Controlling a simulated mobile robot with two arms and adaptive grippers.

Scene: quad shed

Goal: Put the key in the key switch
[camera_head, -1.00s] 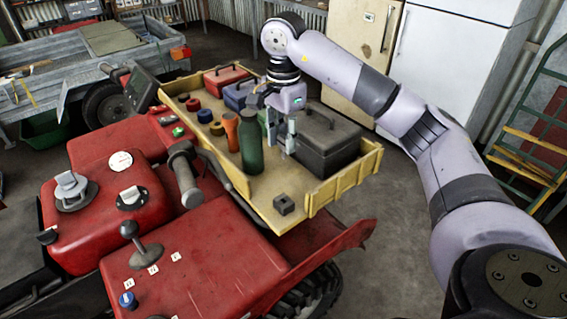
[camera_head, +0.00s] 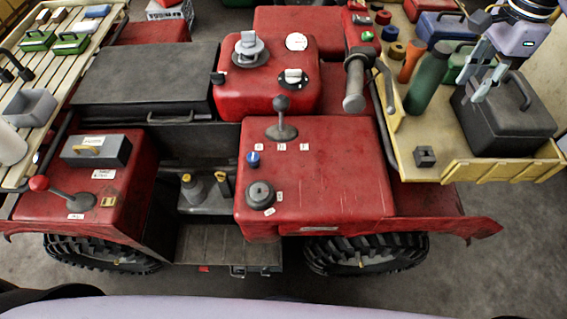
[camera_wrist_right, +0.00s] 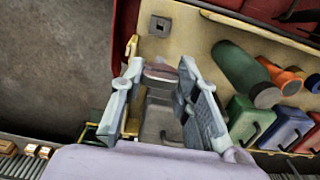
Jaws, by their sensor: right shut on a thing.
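The likely key switch is a dark round fitting (camera_head: 260,194) on the front of the red panel, with small white labels around it. No key shows in it. My right gripper (camera_head: 483,82) is at the upper right, over the yellow cargo tray and the dark toolbox. In the right wrist view, its fingers (camera_wrist_right: 155,78) stand apart with a small pinkish-grey piece (camera_wrist_right: 160,72) between the tips. This is probably the key, but its shape is partly hidden. My left gripper is not in view.
The yellow tray (camera_head: 455,172) holds a dark toolbox (camera_head: 515,135), a green bottle (camera_head: 427,80) and a small square block (camera_head: 425,156). A handlebar grip (camera_head: 354,85) and a black-knobbed lever (camera_head: 281,118) stand between the tray and the round fitting.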

